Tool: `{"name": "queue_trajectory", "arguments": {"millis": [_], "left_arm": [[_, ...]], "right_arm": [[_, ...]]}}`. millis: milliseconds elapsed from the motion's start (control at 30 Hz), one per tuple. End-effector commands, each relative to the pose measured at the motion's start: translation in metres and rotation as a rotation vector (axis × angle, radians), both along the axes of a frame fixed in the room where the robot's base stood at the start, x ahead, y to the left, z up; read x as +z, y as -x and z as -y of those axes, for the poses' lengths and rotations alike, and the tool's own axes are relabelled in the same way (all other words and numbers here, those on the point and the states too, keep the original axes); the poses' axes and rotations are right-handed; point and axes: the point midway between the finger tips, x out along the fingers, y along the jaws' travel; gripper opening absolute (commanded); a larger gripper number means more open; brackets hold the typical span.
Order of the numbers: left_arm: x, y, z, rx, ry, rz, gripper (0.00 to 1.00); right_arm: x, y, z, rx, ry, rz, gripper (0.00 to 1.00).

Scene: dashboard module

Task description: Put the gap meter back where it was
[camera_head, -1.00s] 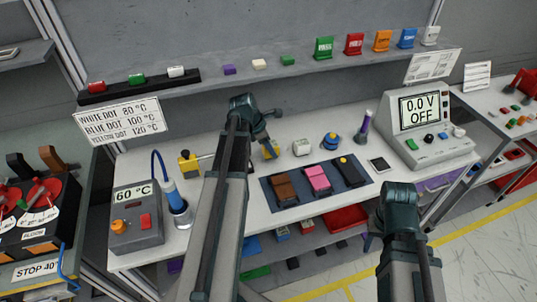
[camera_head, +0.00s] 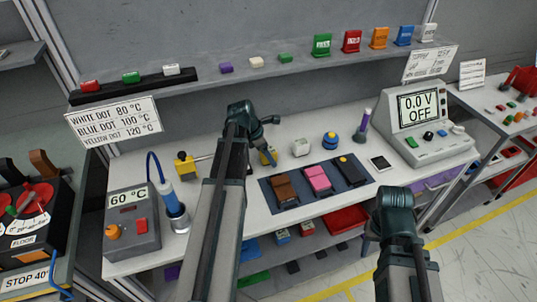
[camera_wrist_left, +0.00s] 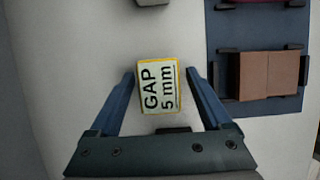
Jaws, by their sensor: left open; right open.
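The gap meter (camera_wrist_left: 159,87) is a small block with a yellow edge and a white face reading "GAP 5 mm". It lies on the white bench between the two blue fingers of my left gripper (camera_wrist_left: 160,74), which is open around it with a gap on each side. In the head view the gap meter (camera_head: 268,156) shows just right of my left arm, which partly hides it.
A white block (camera_head: 300,147) and a blue knobbed piece (camera_head: 330,141) stand behind. A "60 °C" box (camera_head: 132,225) is at left, a meter (camera_head: 426,124) at right.

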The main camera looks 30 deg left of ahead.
Motion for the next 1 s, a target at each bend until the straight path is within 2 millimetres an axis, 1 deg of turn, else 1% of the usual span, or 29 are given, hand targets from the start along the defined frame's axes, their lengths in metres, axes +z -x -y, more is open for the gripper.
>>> {"name": "queue_trajectory", "arguments": {"millis": [133, 233, 533, 600, 800, 1000], "left_arm": [[0.003, 0.000, 0.000, 0.000, 0.000, 0.000, 0.82], [0.012, 0.002, -0.001, 0.001, 0.000, 0.000, 0.82], [0.059, 0.016, -0.013, 0.002, 0.001, 0.000, 0.82], [0.050, 0.030, -0.024, 0.005, 0.000, -0.001, 0.82], [0.049, 0.065, -0.054, 0.005, 0.000, -0.001, 0.82], [0.049, 0.091, -0.077, 0.003, 0.000, 0.000, 0.82]], "right_arm": [[0.003, 0.000, 0.000, 0.000, 0.000, 0.000, 0.50], [0.012, 0.000, 0.000, 0.000, 0.000, 0.000, 0.50], [0.059, 0.000, 0.000, 0.000, 0.000, 0.000, 0.50], [0.050, 0.000, 0.000, 0.000, 0.000, 0.000, 0.50], [0.049, 0.000, 0.000, 0.000, 0.000, 0.000, 0.50], [0.049, 0.000, 0.000, 0.000, 0.000, 0.000, 0.50]]}}
